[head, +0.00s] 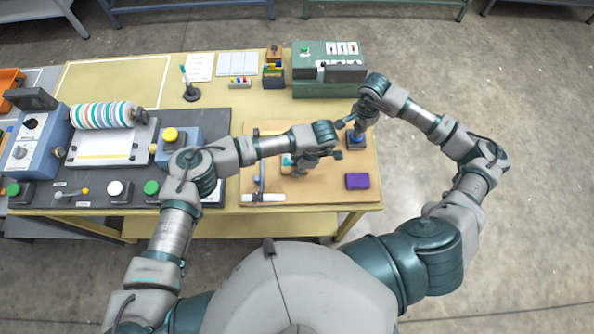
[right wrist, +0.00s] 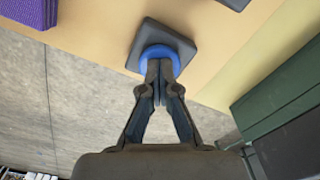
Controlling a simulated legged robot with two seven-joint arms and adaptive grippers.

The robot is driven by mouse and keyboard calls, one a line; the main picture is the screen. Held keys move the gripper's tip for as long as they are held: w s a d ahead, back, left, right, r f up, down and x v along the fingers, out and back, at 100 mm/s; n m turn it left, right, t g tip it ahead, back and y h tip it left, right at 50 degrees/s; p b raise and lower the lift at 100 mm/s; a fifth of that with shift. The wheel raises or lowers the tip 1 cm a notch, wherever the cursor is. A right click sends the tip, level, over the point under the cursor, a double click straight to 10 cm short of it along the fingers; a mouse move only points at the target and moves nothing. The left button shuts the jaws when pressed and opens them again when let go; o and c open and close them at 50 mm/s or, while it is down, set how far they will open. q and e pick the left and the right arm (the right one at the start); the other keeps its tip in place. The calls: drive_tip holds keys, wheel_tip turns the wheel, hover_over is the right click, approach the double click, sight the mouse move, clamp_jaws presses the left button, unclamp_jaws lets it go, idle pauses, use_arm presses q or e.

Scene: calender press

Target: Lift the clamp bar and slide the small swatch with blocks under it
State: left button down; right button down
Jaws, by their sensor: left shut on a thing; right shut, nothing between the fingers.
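My left gripper (head: 298,170) points down over the tan board (head: 325,192) and is shut on what appears to be the small swatch with blocks (head: 286,160). A teal and white patch shows beside its fingers; the grip itself is mostly hidden. A thin upright bar, seemingly the clamp bar (head: 262,160), is just left of it, with a white foot piece (head: 263,198) in front. My right gripper (right wrist: 157,80) is shut and empty, its fingertips over a round blue button (right wrist: 180,50) on a dark square base (right wrist: 142,42). I cannot tell whether they press it.
A purple block (head: 357,181) lies at the board's front right. A green machine (head: 325,84) stands behind the board. The striped roller press (head: 102,115) and several buttons fill the dark mat (head: 218,122) at left.

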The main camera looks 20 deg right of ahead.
use_arm(q)
drive_tip(key=shift+w, duration=0.35)
use_arm(e)
drive_tip(key=shift+s+d+f, duration=0.1)
drive_tip(key=shift+f, duration=0.1)
use_arm(q)
drive_tip(key=c, duration=0.9)
unclamp_jaws()
drive_tip(key=shift+c, duration=0.2)
drive_tip(key=shift+s+a+r, duration=0.15)
drive_tip(key=shift+s+r, duration=0.35)
drive_tip(key=shift+r, duration=0.5)
drive_tip(key=shift+s+a+r, duration=0.1)
drive_tip(key=shift+s+r, duration=0.35)
drive_tip(key=shift+r, duration=0.55)
drive_tip(key=shift+s+a+r, duration=0.15)
drive_tip(key=shift+s+r, duration=0.35)
drive_tip(key=shift+r, duration=0.5)
use_arm(e)
drive_tip(key=shift+r, duration=0.1)
